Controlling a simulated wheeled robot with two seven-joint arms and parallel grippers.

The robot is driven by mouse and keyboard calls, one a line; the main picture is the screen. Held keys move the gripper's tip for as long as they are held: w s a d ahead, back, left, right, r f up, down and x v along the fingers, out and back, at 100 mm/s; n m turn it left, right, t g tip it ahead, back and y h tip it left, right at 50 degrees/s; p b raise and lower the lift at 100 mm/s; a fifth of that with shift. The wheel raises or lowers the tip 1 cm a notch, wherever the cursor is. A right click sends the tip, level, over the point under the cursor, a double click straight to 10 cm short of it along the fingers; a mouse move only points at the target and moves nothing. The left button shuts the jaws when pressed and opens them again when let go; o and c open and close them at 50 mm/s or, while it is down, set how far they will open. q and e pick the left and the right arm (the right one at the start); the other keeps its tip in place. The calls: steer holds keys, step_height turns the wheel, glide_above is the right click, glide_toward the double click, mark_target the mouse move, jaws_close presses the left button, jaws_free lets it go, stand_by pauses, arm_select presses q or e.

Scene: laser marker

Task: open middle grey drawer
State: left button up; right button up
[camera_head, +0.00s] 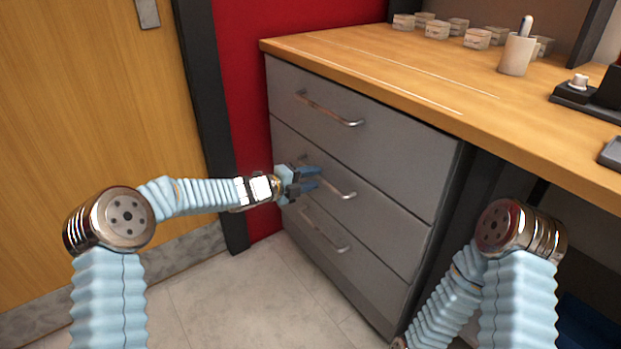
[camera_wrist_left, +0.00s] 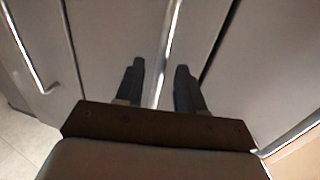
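The grey middle drawer (camera_head: 385,213) is the second of three in the cabinet under the desk. Its front looks flush with the others, so it appears shut. Its metal bar handle (camera_head: 340,190) is partly hidden by my left gripper (camera_head: 308,180) in the head view. In the left wrist view the open fingers (camera_wrist_left: 160,85) stand on either side of this handle (camera_wrist_left: 172,38), with gaps showing on both sides. My right arm points down at the lower right of the head view, and its gripper is out of view.
The top drawer (camera_head: 370,130) and bottom drawer (camera_head: 340,262) also look shut, each with a bar handle. A wooden desktop (camera_head: 400,65) with small boxes and a cup (camera_head: 516,54) lies above. A wooden door (camera_head: 90,110) stands left. Open tiled floor (camera_head: 220,295) lies before the cabinet.

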arm_select(q)
steer(key=shift+d, duration=0.1)
jaws_close()
stand_by(0.4)
